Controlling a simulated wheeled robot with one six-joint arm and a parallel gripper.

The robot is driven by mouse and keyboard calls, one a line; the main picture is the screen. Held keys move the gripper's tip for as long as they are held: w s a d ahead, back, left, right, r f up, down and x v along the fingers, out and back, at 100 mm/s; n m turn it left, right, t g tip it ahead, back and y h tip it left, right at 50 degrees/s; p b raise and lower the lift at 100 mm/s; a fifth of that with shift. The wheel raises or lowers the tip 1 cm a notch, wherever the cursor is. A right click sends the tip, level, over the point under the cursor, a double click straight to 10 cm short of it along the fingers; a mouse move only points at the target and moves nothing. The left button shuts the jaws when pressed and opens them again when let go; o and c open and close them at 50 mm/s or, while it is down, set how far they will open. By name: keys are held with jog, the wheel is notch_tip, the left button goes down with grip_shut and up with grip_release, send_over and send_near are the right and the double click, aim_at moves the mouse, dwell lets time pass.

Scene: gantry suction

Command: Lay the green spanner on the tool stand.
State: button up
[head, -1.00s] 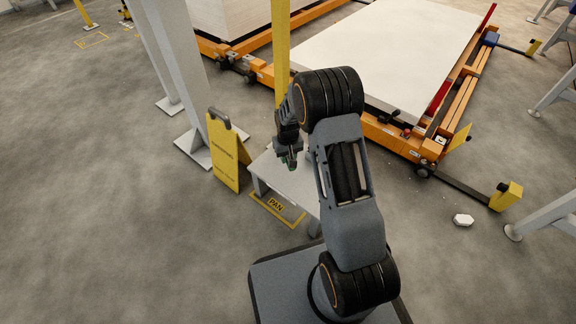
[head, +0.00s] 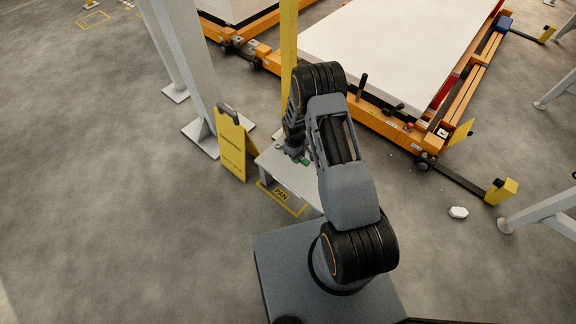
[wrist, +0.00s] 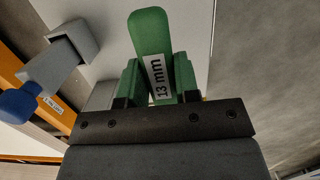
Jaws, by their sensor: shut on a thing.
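A green spanner (wrist: 150,45) with a white "13 mm" label points away from my gripper in the wrist view. My gripper (wrist: 155,88) is shut on it, with green finger parts on both sides. In the head view my gripper (head: 298,156) hangs over the small pale table (head: 296,180), which looks like the tool stand. A bit of green shows at the gripper there. The arm hides part of the table. I cannot tell whether the spanner touches the surface.
A yellow folding sign (head: 232,148) stands just left of the table, by a grey steel column (head: 190,70). A yellow post (head: 288,45) rises behind it. An orange frame (head: 385,125) with a large white slab (head: 375,45) lies beyond. In the wrist view, a grey block with a blue end (wrist: 20,105) is at left.

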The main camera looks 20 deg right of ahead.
jog(key=w+a+f, duration=0.1)
jog(key=w+a+f+b, duration=0.1)
jog(key=f, duration=0.1)
jog(key=w+a+f+b, duration=0.1)
jog(key=f, duration=0.1)
jog(key=shift+a+f, duration=0.15)
jog(key=shift+f, duration=0.05)
jog(key=shift+w+a+f+b, duration=0.15)
jog(key=shift+f+b, duration=0.65)
jog(key=shift+f, duration=0.95)
jog(key=shift+f, duration=0.15)
jog(key=o, duration=1)
